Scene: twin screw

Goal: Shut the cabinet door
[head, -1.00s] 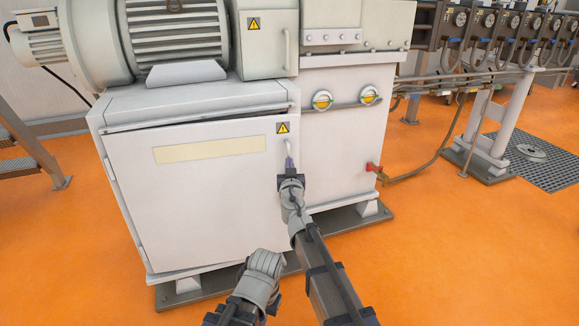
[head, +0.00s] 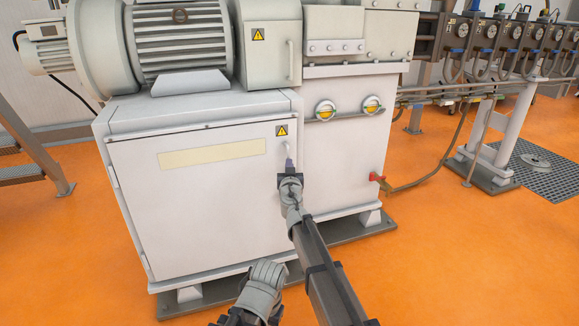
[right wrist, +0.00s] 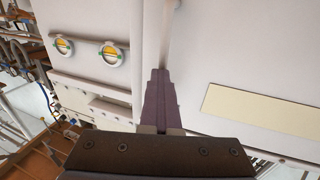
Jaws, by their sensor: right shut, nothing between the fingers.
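The white cabinet door (head: 205,210) is in the lower front of the big machine in the head view. It looks flush with its cabinet frame, with only a thin line along its top edge. A pale handle (head: 286,150) is near its upper right corner. My right gripper (head: 289,166) is shut and empty, its tips at the lower end of the handle, against or very close to the door. In the right wrist view, the shut fingers (right wrist: 158,74) point at the door face beside the handle (right wrist: 168,32). My left gripper's fingers are not visible.
A motor (head: 180,40) sits above the cabinet. Right of the door is a fixed panel with two yellow gauges (head: 325,110) and a red valve (head: 377,177). Metal steps (head: 30,160) stand at the left. The orange floor (head: 440,270) is clear at the front right.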

